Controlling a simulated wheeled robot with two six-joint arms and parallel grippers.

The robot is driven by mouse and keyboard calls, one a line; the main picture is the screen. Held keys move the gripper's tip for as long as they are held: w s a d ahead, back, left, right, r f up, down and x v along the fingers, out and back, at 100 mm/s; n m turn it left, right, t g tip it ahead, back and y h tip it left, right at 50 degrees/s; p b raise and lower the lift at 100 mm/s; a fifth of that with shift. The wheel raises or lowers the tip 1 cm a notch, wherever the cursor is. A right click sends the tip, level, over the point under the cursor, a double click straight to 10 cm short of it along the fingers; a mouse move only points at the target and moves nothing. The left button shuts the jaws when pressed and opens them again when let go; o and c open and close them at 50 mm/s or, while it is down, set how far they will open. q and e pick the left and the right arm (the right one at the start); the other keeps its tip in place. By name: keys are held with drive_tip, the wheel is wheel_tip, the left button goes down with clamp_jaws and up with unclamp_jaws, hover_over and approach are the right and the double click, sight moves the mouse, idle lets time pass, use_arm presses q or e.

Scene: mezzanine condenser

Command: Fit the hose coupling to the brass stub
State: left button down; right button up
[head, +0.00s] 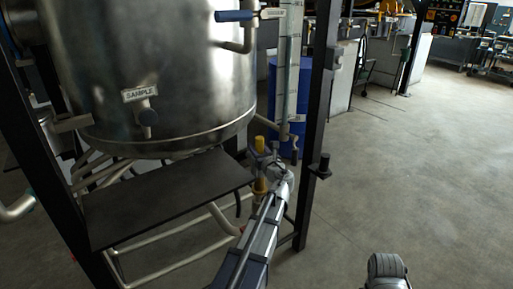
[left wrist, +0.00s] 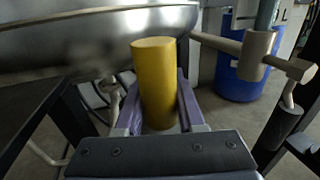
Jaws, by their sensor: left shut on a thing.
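A yellow cylinder, which I take for the hose coupling (left wrist: 157,85), stands upright between the fingers of my left gripper (left wrist: 155,120), which is shut on it. In the head view the coupling (head: 260,186) shows as a small yellow piece at the tip of my left gripper (head: 264,172), beside the platform's right edge. A short tan pipe (left wrist: 218,43) points left from a tee under the sight glass, right of and beyond the coupling; it may be the brass stub, but I cannot tell. The coupling is apart from it.
A steel vessel (head: 150,70) with a sample valve (head: 148,118) hangs above a dark platform (head: 165,200). A black post (head: 318,100) with a bracket (head: 322,165) stands right of my left arm. A blue drum (left wrist: 243,80) is behind. Open floor (head: 410,170) lies right.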

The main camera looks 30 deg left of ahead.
use_arm(q)
drive_tip(key=shift+f+b, duration=3.3)
drive_tip(key=shift+b, duration=0.05)
drive_tip(key=shift+c, duration=2.2)
unclamp_jaws()
drive_tip(key=shift+s, duration=0.1)
drive_tip(key=v, duration=0.7)
drive_tip(key=shift+s+d, duration=0.15)
drive_tip(key=shift+d, duration=0.2)
